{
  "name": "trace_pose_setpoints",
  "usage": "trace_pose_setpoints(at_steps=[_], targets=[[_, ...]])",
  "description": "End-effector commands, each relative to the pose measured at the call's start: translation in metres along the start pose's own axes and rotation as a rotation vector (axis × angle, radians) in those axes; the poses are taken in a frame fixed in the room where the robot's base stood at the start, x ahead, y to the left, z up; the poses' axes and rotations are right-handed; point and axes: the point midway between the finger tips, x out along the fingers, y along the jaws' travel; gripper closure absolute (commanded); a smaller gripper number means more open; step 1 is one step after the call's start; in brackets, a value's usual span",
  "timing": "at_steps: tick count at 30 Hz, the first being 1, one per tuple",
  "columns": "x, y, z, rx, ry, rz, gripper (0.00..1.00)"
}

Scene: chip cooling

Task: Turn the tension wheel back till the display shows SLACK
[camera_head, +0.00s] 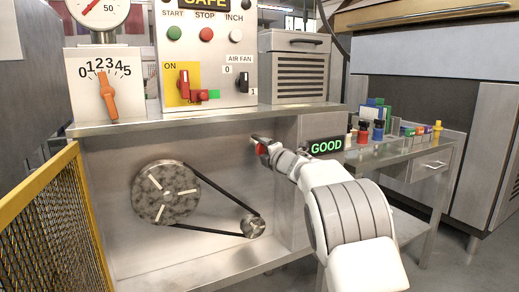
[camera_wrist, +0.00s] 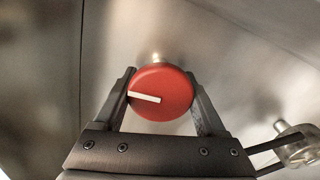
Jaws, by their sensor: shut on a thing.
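The tension wheel (camera_wrist: 170,86) is a round red knob with a white pointer line, seen in the wrist view. Its line points to the left, slightly upward. My gripper (camera_wrist: 163,98) is shut on the wheel, one finger on each side of its rim. In the head view the red wheel (camera_head: 261,149) shows at the end of my arm, and my gripper (camera_head: 262,146) is small and partly hidden there. The display (camera_head: 326,146), to the right of the wheel, reads GOOD in green letters.
Left of the wheel, a large pulley (camera_head: 151,204) and a small pulley (camera_head: 253,226) carry a black belt. Above stands a control panel (camera_head: 235,49) with a SAFE sign. A yellow mesh guard (camera_head: 40,215) is at left. Bottles and boxes stand on the right bench (camera_head: 408,150).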

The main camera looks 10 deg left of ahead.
Motion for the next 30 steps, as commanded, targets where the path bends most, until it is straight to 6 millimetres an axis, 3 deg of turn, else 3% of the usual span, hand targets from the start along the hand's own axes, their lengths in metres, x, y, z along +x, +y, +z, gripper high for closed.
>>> trace_pose_setpoints(at_steps=[7,8,12,22,30], targets=[[0.0,0.0,0.001,0.0,-0.001,0.0,0.82],[0.0,0.0,0.001,0.0,-0.001,0.0,0.21],[0.0,0.0,0.001,0.001,-0.001,0.0,0.0],[-0.004,0.001,0.001,0.002,0.0,0.001,0.0],[-0.032,0.002,0.001,0.003,-0.002,-0.001,0.0]])
